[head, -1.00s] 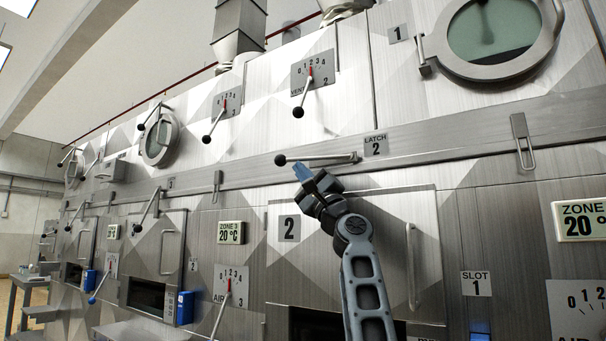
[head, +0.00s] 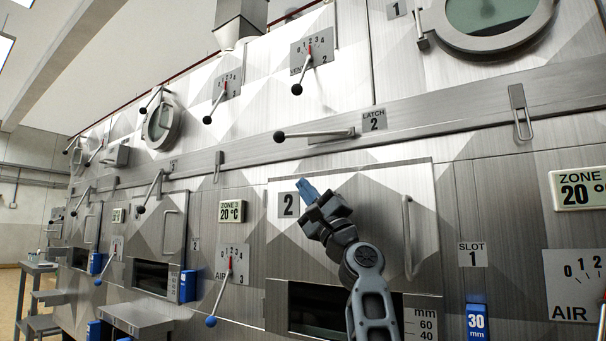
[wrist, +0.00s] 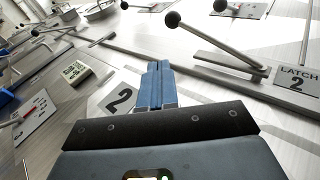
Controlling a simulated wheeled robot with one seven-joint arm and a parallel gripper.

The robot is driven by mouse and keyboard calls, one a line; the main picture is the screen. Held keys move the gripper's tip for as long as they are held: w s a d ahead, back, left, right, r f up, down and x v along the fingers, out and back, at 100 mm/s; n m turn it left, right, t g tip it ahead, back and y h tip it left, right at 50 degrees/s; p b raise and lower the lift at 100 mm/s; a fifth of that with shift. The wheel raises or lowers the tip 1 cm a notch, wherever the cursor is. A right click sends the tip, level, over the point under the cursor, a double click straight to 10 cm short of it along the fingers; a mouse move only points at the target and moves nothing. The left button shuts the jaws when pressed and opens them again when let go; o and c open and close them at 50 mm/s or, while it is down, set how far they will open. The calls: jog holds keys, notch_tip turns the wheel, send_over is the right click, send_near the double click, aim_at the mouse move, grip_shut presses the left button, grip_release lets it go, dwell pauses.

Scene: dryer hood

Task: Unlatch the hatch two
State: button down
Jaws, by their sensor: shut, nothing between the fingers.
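The latch 2 lever (head: 315,134) is a metal bar with a black ball knob at its left end, lying nearly level beside the LATCH 2 label (head: 374,120). It also shows in the wrist view (wrist: 222,45) at upper right. Hatch two (head: 400,205) is the metal door below it, marked 2, with a vertical handle at its right; it looks closed. My gripper (head: 306,190) is shut and empty, its blue fingers pointing up in front of the 2 plate, below the lever and apart from it. In the wrist view the shut fingers (wrist: 157,85) point forward.
A dark slot opening (head: 318,308) lies below the hatch. Vent levers (head: 302,78) stick out above the rail, and an air lever (head: 222,290) sticks out at lower left. A blue 30 mm block (head: 476,322) sits at lower right.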

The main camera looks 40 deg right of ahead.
jog(key=shift+s+f, duration=0.3)
jog(key=shift+f, duration=0.4)
jog(key=shift+s+f, duration=0.25)
jog(key=shift+f, duration=0.4)
